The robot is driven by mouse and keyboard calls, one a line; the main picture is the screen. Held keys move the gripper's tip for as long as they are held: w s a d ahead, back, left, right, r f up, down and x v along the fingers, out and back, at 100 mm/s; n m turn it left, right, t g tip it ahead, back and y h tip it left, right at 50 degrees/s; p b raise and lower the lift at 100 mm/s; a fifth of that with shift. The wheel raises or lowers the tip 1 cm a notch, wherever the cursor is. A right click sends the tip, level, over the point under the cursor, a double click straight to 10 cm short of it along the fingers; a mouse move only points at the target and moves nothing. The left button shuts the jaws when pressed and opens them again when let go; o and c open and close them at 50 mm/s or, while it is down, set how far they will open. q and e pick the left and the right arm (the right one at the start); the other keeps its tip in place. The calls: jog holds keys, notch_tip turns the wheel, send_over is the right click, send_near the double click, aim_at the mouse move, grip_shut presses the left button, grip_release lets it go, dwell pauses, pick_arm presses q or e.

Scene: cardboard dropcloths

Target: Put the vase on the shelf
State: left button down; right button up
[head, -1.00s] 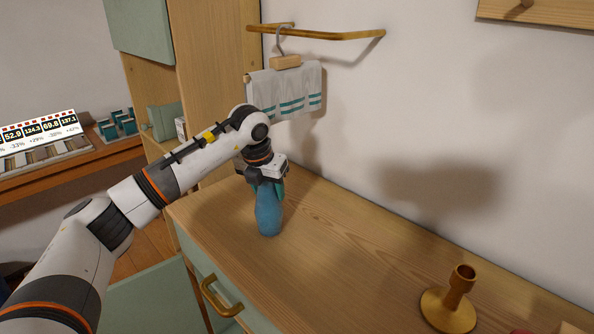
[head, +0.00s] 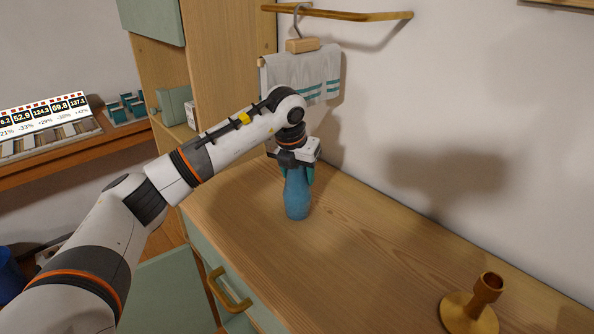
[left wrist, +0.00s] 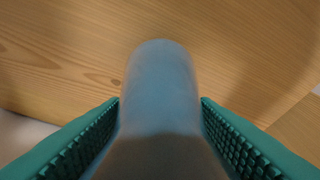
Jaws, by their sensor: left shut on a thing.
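The blue vase (head: 297,200) is upright at the far left part of the wooden dresser top. My left gripper (head: 297,172) is above it with its teal fingers shut on its upper part. In the left wrist view the vase (left wrist: 160,85) lies between the two ridged teal finger pads (left wrist: 160,140). I cannot tell whether the vase's base touches the dresser top. A wooden shelf unit (head: 230,60) stands behind the dresser on the left, with a shelf board (head: 182,130) partly showing. My right gripper is not in view.
The dresser top (head: 370,240) is mostly clear. A brass candle holder (head: 472,310) stands near its right end. A towel (head: 305,78) hangs from a brass rail (head: 350,14) on the wall. A green box (head: 174,106) sits on the shelf unit. A green drawer is open below.

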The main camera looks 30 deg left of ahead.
pick_arm(q)
jog(key=shift+w+d+f, duration=0.15)
jog(key=shift+w+d, duration=0.1)
jog(key=shift+d, duration=0.15)
jog(key=c, duration=0.7)
grip_release()
jog(key=shift+o, duration=0.7)
jog(key=shift+s+a, duration=0.1)
jog(key=shift+a, duration=0.05)
